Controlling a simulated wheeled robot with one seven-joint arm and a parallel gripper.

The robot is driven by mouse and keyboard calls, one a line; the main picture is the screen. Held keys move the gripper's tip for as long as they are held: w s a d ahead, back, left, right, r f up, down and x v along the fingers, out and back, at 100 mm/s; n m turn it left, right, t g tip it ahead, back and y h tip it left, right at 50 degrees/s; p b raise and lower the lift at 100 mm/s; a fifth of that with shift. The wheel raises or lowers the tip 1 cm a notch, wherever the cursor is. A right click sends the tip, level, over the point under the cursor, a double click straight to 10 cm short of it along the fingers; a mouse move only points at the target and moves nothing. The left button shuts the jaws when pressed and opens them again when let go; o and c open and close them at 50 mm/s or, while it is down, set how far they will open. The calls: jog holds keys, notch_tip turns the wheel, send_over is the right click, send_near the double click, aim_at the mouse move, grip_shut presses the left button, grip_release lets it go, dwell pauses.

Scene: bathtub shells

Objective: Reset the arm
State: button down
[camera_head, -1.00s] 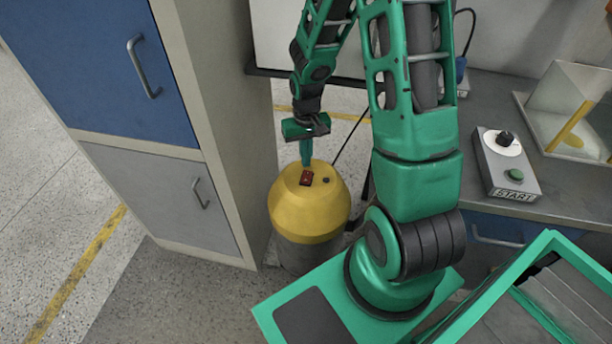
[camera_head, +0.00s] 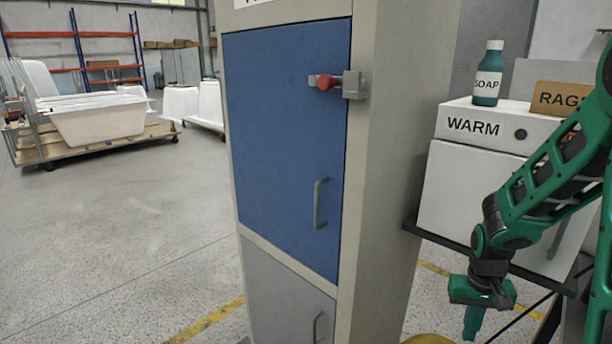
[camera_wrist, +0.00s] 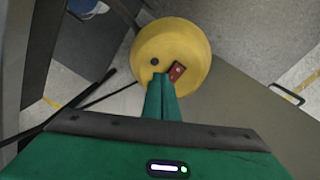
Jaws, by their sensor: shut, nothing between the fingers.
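I cannot tell whether the fingertips touch the top. In the head view only a sliver of the yellow bin (camera_head: 428,340) shows at the bottom edge.
A tall cabinet with a blue door (camera_head: 285,150) and red-knobbed latch (camera_head: 326,82) stands in the middle. Right of it are a white WARM box (camera_head: 480,127), a soap bottle (camera_head: 488,75) and a RAGS box (camera_head: 560,97). A white tub (camera_head: 98,120) sits on a cart. The left floor is open.

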jog(key=s+r+m, duration=0.1)
jog(key=s+r, duration=0.7)
jog(key=s, duration=0.2)
jog(key=s+r+m+y, duration=0.1)
jog(key=s+r, duration=0.7)
jog(key=s, duration=0.3)
jog(key=shift+d+m, duration=0.4)
jog(key=shift+d, duration=0.05)
jog(key=shift+r, duration=0.1)
